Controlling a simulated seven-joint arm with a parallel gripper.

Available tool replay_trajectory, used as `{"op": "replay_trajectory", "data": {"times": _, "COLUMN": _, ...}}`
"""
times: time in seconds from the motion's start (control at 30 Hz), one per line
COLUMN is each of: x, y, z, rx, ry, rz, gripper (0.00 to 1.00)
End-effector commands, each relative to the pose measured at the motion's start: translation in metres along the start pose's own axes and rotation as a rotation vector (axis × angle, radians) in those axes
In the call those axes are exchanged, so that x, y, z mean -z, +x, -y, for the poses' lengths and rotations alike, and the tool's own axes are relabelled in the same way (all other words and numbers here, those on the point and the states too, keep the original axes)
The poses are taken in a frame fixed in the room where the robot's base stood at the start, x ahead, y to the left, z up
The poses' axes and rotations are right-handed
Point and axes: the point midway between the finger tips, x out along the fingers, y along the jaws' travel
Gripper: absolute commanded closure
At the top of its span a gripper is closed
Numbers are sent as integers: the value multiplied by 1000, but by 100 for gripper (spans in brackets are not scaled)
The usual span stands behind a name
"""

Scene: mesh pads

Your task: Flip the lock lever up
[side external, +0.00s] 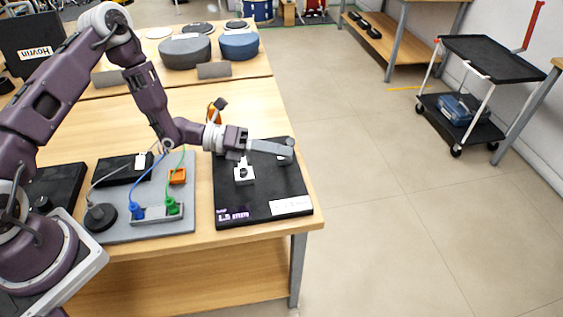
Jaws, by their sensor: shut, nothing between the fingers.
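A black board (262,200) lies near the right front corner of the wooden table. A long grey bar with a rounded right end (271,149), which looks like the lock lever, lies roughly level over the board's far part. A small silver bracket with a dark round part (243,174) stands on the board in front of it. My gripper (248,144) is shut and reaches in from the left, low over the far part of the board. Its tips are at the left end of the grey bar. I cannot tell whether they touch it.
Left of the board is a grey panel (183,226) with blue and green plugs, cables, and an orange block (178,176). An orange and black object (216,110) stands behind my wrist. The table's right edge is close to the board. Open floor (390,230) lies beyond.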

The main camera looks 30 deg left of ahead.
Motion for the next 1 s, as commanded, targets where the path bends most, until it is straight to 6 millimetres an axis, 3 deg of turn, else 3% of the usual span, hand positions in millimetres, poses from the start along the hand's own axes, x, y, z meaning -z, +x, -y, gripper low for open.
{"op": "replay_trajectory", "data": {"times": 0.3, "x": -23, "y": -8, "z": 1, "rx": 66, "ry": -189, "rz": 2, "gripper": 100}}
{"op": "replay_trajectory", "data": {"times": 1.0, "x": -38, "y": -13, "z": -1, "rx": 62, "ry": -184, "rz": 9, "gripper": 100}}
